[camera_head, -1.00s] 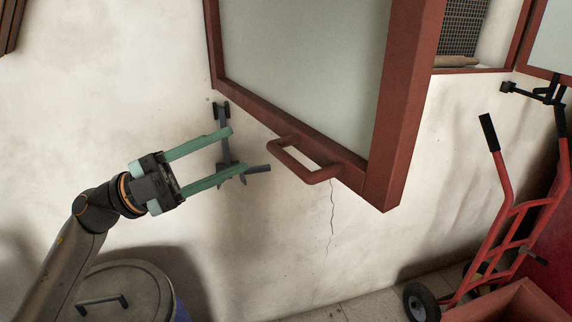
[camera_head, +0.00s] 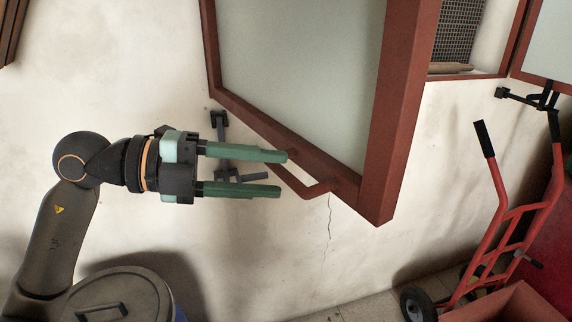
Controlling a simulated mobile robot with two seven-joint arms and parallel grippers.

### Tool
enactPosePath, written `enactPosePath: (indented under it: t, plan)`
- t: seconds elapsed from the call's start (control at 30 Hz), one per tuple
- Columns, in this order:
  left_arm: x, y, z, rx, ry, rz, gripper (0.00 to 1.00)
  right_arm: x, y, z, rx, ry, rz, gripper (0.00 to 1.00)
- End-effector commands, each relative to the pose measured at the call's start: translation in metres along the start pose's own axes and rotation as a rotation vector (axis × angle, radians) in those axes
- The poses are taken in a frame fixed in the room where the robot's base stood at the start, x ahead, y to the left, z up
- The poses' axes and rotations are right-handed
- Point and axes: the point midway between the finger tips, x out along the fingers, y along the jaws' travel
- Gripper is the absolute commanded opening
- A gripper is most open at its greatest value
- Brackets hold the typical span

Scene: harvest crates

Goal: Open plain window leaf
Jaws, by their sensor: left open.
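The plain window leaf (camera_head: 300,62) has a red frame and a pale pane, and stands swung out from the wall. Its red bar handle (camera_head: 318,187) is on the bottom rail. My left gripper (camera_head: 284,173) is open, with its green fingers pointing right at the handle. The upper finger overlaps the handle's left end in the picture, and the lower finger is just below the bar. I cannot tell whether they touch. My right gripper is not in view.
A dark metal stay (camera_head: 222,140) is on the wall behind my fingers. A red hand truck (camera_head: 505,225) stands at the right. A lidded bin (camera_head: 120,290) is at the lower left. Another window leaf (camera_head: 552,45) is at the upper right.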

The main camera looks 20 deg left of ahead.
Motion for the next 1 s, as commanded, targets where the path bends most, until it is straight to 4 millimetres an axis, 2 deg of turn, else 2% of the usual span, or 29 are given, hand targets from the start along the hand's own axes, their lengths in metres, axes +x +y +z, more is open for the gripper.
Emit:
enactPosePath:
  t: [0.1, 0.23, 0.6, 1.0]
  plan:
    - [0.017, -0.002, -0.001, 0.000, 0.003, -0.001, 0.48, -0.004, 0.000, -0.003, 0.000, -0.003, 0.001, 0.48]
    - [0.028, -0.001, -0.001, 0.001, 0.002, -0.001, 0.48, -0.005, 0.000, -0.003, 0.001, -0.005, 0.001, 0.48]
    - [0.033, 0.000, 0.000, 0.001, 0.000, 0.000, 0.47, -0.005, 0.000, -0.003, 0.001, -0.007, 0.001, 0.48]
    - [0.033, 0.000, 0.000, 0.001, 0.001, 0.000, 0.02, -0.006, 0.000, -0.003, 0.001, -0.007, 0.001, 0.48]
